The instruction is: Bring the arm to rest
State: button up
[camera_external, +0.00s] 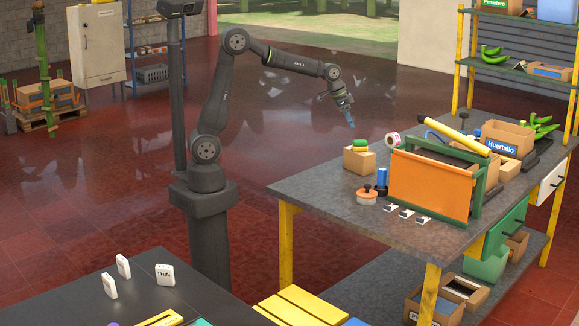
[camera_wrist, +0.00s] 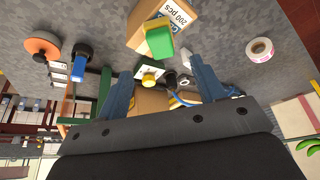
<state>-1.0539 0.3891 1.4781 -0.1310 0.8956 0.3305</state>
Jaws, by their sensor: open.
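My gripper (camera_external: 347,118) hangs in the air at the end of my raised, bent arm, pointing down toward the grey workbench (camera_external: 300,187). In the wrist view, the two blue fingers of my gripper (camera_wrist: 162,82) stand wide apart with nothing held between them. Beyond the fingertips, a cardboard box (camera_wrist: 175,18) marked 200 pcs has a green and yellow block (camera_wrist: 160,42) on it. In the external view this cardboard box (camera_external: 359,161) stands on the bench, below and apart from my gripper.
The bench holds an orange panel in a green frame (camera_external: 430,186), a tape roll (camera_external: 393,140), an orange round pot (camera_external: 367,197) and a Huertallo box (camera_external: 507,137). A dark table (camera_external: 90,290) with white cards stands at front left. The red floor behind is open.

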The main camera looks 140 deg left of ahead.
aim_at(357, 140)
jog(key=x, duration=1)
jog(key=shift+f, duration=0.3)
notch_tip(357, 140, up, 4)
jog(key=shift+w+a+r, duration=0.1)
jog(key=shift+a+r, duration=0.05)
jog(key=shift+r, duration=0.05)
jog(key=w+d+r, duration=0.5)
jog(key=d+r, duration=0.2)
jog(key=d, duration=0.4)
jog(key=s+a+f, duration=0.2)
jog(key=a+f, duration=0.2)
jog(key=a, duration=0.4)
jog(key=s+a+f+n, duration=0.1)
jog(key=s+a+f, duration=0.1)
jog(key=a+f, duration=0.3)
jog(key=s+a+f+n, duration=0.1)
jog(key=a+f, duration=0.4)
jog(key=a, duration=0.7)
jog(key=shift+s+a+f+g, duration=0.1)
jog(key=shift+s+a+g, duration=0.1)
jog(key=shift+s, duration=0.25)
jog(key=shift+s+a+f+g, duration=0.1)
jog(key=shift+s+a+g, duration=0.1)
jog(key=shift+s, duration=0.25)
